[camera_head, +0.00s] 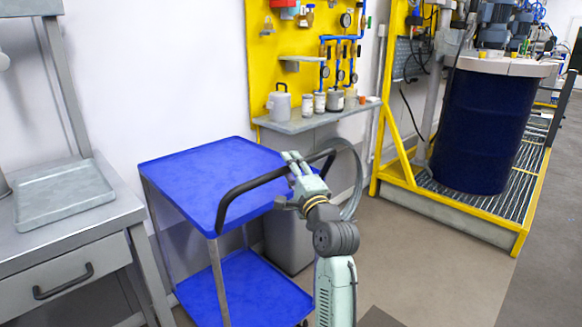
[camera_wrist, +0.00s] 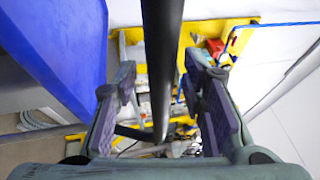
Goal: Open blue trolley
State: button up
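The blue trolley (camera_head: 200,172) stands by the wall in the head view, with a blue top shelf and a blue lower shelf (camera_head: 255,292) on grey legs. Its black curved handle (camera_head: 232,197) sticks out at the right end of the top. My gripper (camera_head: 293,166) is at the handle's middle and hides part of it. In the wrist view the handle (camera_wrist: 162,50) runs between the two fingers of my gripper (camera_wrist: 162,85), with a gap on each side. The fingers are open. The trolley's blue edge (camera_wrist: 62,45) shows at the left there.
A grey table with a drawer (camera_head: 85,268) and a tray (camera_head: 62,193) is left of the trolley. A grey bin (camera_head: 288,240) stands behind it, below a shelf with bottles (camera_head: 320,118). A dark blue drum (camera_head: 482,130) stands on a yellow-framed platform at right. Floor at front right is clear.

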jog(key=shift+w, duration=0.1)
grip_shut()
dwell(0.4)
dwell(0.4)
